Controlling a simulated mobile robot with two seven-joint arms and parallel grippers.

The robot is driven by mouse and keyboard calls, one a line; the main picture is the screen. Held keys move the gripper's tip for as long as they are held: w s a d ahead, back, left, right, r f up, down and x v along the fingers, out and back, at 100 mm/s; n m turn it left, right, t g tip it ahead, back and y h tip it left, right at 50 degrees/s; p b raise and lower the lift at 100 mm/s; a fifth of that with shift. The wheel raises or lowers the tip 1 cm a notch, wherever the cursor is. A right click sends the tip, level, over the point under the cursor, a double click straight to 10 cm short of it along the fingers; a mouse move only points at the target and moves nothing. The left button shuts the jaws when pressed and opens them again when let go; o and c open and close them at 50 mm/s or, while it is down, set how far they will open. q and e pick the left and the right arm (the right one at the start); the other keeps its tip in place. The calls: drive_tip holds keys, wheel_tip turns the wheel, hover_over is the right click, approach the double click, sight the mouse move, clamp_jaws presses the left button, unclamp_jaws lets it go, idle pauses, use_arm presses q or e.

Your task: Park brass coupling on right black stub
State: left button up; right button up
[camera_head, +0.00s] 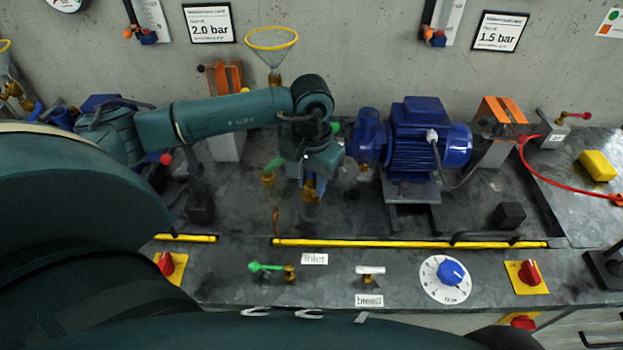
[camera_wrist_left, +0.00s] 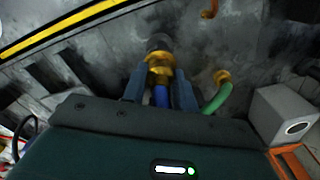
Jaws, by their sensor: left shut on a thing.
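My left gripper (camera_head: 308,186) points down over the bench, left of the blue pump motor. In the left wrist view its two fingers (camera_wrist_left: 160,92) are shut on the brass coupling (camera_wrist_left: 158,66), which sits on the end of a blue hose (camera_wrist_left: 161,96). The coupling also shows in the head view (camera_head: 309,191) below the gripper. A dark round shape (camera_wrist_left: 158,43) lies directly beyond the coupling's end; I cannot tell if it is a black stub or whether they touch. The right black stub cannot be identified with certainty. My right gripper is not in view.
A green hose with a brass end (camera_wrist_left: 222,78) is beside the gripper. A copper hook (camera_head: 276,221) stands near the yellow strip (camera_head: 400,243). The blue motor (camera_head: 415,140) stands to the right. A black block (camera_head: 509,214) sits farther right. Valves and a dial (camera_head: 446,278) line the front.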

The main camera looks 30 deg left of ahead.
use_arm(q)
drive_tip(key=shift+f+b, duration=0.3)
drive_tip(key=shift+b, duration=0.05)
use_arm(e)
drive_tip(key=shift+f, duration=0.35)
use_arm(q)
drive_tip(key=o, duration=1.1)
drive_tip(key=shift+c, duration=0.2)
drive_tip(key=shift+r+p, duration=1.7)
drive_tip(key=shift+r, duration=1.35)
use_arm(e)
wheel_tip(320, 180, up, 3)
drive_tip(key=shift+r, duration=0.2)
use_arm(q)
wheel_tip(320, 180, up, 3)
drive_tip(key=shift+w+r+b, duration=0.1)
drive_tip(key=shift+r+b, duration=0.05)
drive_tip(key=shift+b, duration=0.2)
wheel_tip(320, 180, up, 10)
drive_tip(key=shift+b, duration=0.4)
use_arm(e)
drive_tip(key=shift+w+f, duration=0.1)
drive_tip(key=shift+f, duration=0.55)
